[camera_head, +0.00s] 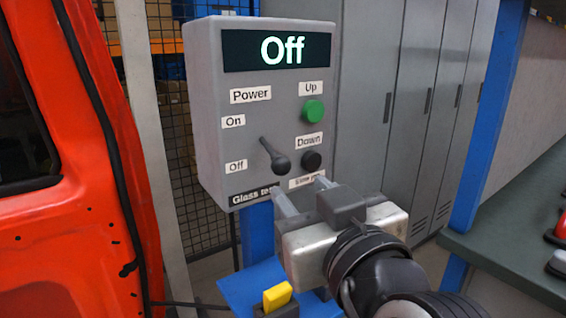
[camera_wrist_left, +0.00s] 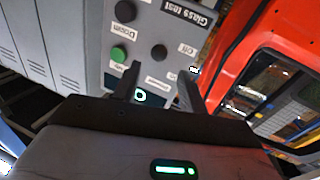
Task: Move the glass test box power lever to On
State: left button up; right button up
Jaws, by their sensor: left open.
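The grey glass test box (camera_head: 212,70) stands upright, and its display (camera_head: 277,51) reads "Off". Its dark power lever (camera_head: 275,156) tilts down, its knob level with the "Off" label (camera_head: 236,167) and below the "On" label (camera_head: 233,121). My left gripper (camera_head: 305,193) is open and empty, just in front of and below the lever, apart from it. In the left wrist view the box is upside down; the lever knob (camera_wrist_left: 159,52) shows between and beyond the two fingers (camera_wrist_left: 158,88). My right gripper is not in view.
A green Up button (camera_head: 313,110) and a black Down button (camera_head: 311,160) sit right of the lever. An orange-red car door (camera_head: 80,220) stands close on the left. Grey lockers (camera_head: 400,90), a blue post (camera_head: 487,110) and a dark green bench (camera_head: 510,240) are at right.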

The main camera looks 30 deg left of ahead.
aim_at(285, 170)
pick_arm(q)
jog(key=x, duration=0.9)
jog(key=shift+w, duration=0.15)
grip_shut()
